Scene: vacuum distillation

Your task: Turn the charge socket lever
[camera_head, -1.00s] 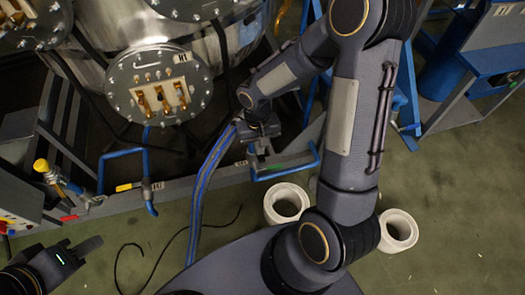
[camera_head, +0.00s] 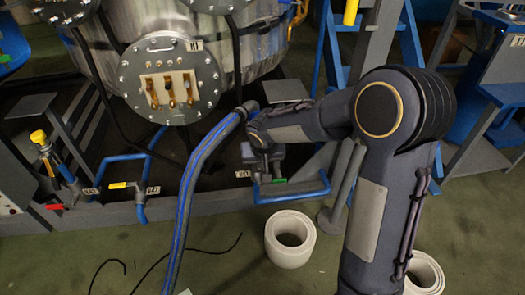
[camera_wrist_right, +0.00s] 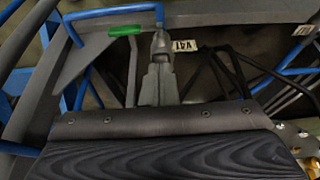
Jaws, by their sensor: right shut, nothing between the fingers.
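A green lever (camera_head: 273,181) sits at the near end of a blue pipe (camera_head: 300,194) on the low grey frame. It also shows in the right wrist view (camera_wrist_right: 125,30), lying to the left of a grey fitting (camera_wrist_right: 161,44) under the pipe. My right gripper (camera_head: 265,172) is beside the lever, with its fingers shut and empty. In the right wrist view the fingers (camera_wrist_right: 160,68) point at the grey fitting. Contact with the lever or fitting cannot be told. My left gripper is out of view.
A thick grey-blue hose (camera_head: 199,160) runs down just left of my right gripper. A steel vessel with a round flange (camera_head: 171,104) stands behind. A pipe with a yellow handle (camera_head: 120,185) is further left. White rings (camera_head: 290,240) stand on the floor.

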